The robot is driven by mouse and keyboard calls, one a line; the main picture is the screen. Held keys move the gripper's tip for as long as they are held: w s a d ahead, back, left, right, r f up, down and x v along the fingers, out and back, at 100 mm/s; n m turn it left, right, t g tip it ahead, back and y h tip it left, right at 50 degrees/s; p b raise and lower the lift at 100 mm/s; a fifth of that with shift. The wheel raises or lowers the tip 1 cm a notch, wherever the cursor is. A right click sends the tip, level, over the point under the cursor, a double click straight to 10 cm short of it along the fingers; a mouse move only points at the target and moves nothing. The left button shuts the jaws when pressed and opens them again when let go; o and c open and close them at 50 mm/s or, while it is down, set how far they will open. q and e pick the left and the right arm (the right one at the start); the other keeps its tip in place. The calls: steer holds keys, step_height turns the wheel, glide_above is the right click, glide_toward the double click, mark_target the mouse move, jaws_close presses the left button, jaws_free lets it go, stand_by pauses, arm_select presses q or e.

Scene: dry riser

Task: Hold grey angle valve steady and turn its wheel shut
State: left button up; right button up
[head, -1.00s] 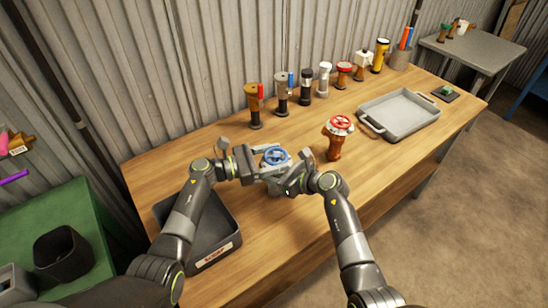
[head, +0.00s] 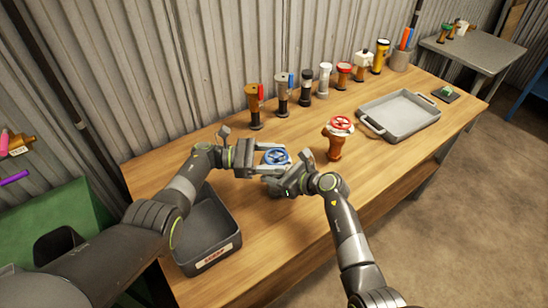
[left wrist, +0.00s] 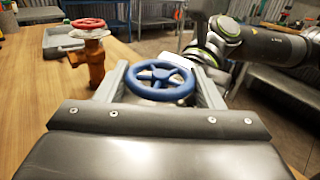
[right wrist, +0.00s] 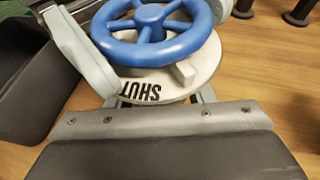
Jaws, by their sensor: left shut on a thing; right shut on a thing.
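The grey angle valve shows its blue handwheel (head: 275,157) near the middle of the bench. The left wrist view shows the wheel (left wrist: 160,80) between the fingers of my left gripper (head: 272,158), which is shut on it. The right wrist view shows the wheel (right wrist: 152,30) above a pale disc (right wrist: 140,88) marked SHUT, with a small pale peg near the word. My right gripper (head: 272,182) is below the wheel, shut on the valve. The valve's body is mostly hidden by my right gripper.
A brown valve with a red wheel (head: 337,138) stands just right. A dark tray (head: 206,232) lies at the front left and a grey tray (head: 400,115) at the right. Several valves line the back near a corrugated wall (head: 215,60). The bench's front middle (head: 280,225) is clear.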

arm_select(q)
steer(key=shift+a+f, duration=0.1)
steer(key=shift+f, duration=0.05)
steer(key=o, duration=1)
steer(key=shift+c, duration=0.2)
steer(key=a, duration=1.2)
steer(key=shift+w, duration=0.15)
